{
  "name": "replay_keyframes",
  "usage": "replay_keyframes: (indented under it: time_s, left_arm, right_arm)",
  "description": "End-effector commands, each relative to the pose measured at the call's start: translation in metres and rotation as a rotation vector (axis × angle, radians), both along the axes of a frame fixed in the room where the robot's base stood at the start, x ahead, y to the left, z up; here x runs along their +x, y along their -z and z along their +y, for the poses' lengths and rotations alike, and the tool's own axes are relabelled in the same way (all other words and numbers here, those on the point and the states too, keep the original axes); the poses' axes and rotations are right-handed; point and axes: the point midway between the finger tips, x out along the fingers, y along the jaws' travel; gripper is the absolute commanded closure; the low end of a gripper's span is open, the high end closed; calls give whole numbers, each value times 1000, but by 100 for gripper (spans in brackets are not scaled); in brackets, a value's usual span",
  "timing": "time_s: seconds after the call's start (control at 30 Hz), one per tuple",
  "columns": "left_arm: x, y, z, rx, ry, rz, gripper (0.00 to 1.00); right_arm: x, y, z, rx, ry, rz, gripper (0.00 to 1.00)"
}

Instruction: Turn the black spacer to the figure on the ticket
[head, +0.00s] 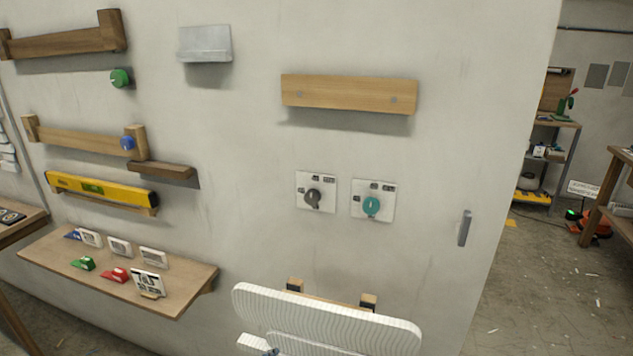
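The black spacer appears to be the dark round knob (313,198) on a white square plate (303,182) with small black labels on the wall. The knob's exact pointing and the label figures are too small to read. A white card with large black marks, which looks like the ticket (148,282), stands in a small wooden holder on the left shelf. Its figure cannot be read surely. No gripper can be made out in the head view.
A teal knob (371,205) on a similar plate is right of the dark one. A white ribbed panel (325,315) is below them. The wooden shelf (190,282) holds small blocks and cards. A wooden rail (348,94) is above; a metal handle (464,228) is at right.

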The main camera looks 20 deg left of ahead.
Motion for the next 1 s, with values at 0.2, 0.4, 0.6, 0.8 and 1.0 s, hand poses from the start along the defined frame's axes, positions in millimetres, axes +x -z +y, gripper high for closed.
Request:
replay_keyframes:
  time_s: [0.2,0.4,0.6,0.8,1.0]
  left_arm:
    - [35,-157,-9,188,133,-195,49]
    - [82,-252,-11,483,288,-388,49]
    - [133,-320,-13,842,434,-557,49]
    - [155,-348,-15,1005,488,-618,49]
    - [186,-350,-16,1005,488,-618,49]
  right_arm:
    - [-2,-26,2,2,1,4,60]
    - [-2,-29,11,13,4,4,60]
    - [-2,-28,5,6,4,4,60]
    - [1,-31,-3,-4,6,0,60]
    - [1,-40,-4,-4,5,0,60]
